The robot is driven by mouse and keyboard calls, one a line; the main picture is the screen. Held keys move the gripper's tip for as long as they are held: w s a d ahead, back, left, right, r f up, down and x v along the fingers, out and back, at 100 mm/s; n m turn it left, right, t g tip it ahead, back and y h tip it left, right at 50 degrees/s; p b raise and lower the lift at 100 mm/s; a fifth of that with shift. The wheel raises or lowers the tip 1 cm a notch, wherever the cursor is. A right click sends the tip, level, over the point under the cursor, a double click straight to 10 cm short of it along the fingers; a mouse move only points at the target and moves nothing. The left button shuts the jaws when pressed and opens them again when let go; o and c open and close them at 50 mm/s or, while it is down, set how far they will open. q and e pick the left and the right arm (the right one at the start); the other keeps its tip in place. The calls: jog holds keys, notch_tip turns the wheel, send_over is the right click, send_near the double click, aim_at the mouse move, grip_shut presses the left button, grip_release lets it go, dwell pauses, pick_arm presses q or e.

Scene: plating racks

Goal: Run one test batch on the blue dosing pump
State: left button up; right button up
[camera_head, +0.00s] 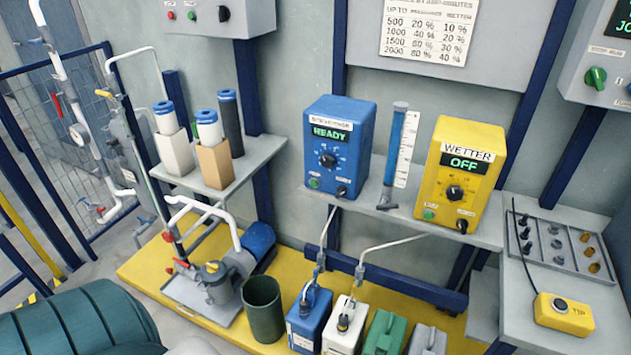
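The blue dosing pump (362,126) stands on the wall shelf, its display (330,133) lit with green READY. It has a black dial (327,160), a green button (314,183) and a small black knob or switch (341,191) on its front. The label above the display is hard to read. The yellow WETTER pump (486,133) stands to its right, its display (463,159) reading OFF. A dosing chart (428,30) on the wall lists amounts with two columns of percentages. Neither gripper is in view.
Blue (307,325), white (338,330) and green (384,335) canisters stand below the shelf. A yellow push-button box (563,313) marked TIP sits on the right bench. A dark green bin (263,308) stands beside the pipework. Filter cartridges (229,115) stand on the left shelf.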

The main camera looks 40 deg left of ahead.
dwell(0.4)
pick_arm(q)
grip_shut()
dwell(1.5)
